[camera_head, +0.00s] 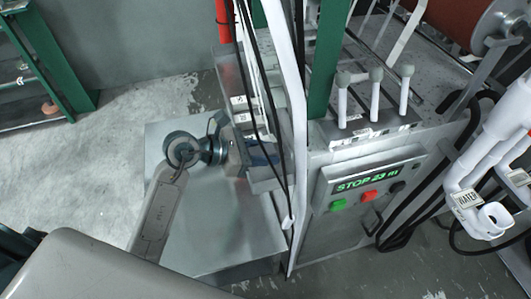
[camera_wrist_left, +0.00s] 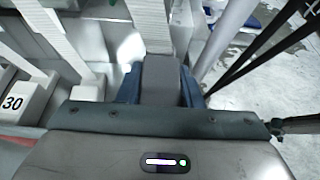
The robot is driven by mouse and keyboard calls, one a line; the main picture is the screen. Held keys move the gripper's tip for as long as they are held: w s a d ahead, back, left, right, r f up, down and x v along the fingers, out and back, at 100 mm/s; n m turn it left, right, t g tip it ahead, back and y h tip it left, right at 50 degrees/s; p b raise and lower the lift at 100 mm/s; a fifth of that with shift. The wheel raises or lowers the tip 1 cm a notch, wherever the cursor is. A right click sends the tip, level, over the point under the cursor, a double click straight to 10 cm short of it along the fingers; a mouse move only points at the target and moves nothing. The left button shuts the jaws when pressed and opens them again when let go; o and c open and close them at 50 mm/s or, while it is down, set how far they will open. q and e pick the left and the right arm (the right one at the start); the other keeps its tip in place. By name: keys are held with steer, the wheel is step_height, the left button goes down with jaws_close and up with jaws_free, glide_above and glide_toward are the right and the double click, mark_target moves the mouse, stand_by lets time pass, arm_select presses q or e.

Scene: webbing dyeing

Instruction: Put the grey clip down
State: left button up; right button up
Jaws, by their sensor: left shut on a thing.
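My left gripper (camera_head: 262,155) reaches in from the left beside the machine, partly hidden behind hanging white webbing and dark cords. In the left wrist view its blue fingers (camera_wrist_left: 160,92) are shut on the grey clip (camera_wrist_left: 160,72), a plain grey block between them. A white webbing strip (camera_wrist_left: 149,22) runs up just beyond the clip; I cannot tell whether they touch. In the head view I cannot make the clip out clearly from the grey metal around the fingers. My right gripper is not in view.
The machine's panel (camera_head: 370,183) reads STOP, with a green and a red button. A green post (camera_head: 325,60) rises beside the webbing (camera_head: 290,100). White pipes (camera_head: 490,150) are at right. A white block marked 30 (camera_wrist_left: 20,103) is at left in the wrist view.

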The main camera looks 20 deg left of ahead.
mark_target(265, 171)
arm_select(q)
steer(key=shift+w, duration=0.3)
steer(key=f+p, duration=0.1)
steer(key=f, duration=0.1)
steer(key=shift+w+a+f+p, duration=0.1)
steer(key=shift+w+f+p, duration=0.2)
steer(key=shift+f+p, duration=0.1)
steer(key=shift+f, duration=0.45)
steer(key=shift+f+b, duration=0.65)
steer(key=shift+b, duration=0.05)
steer(key=o, duration=1)
steer(key=shift+r, duration=0.1)
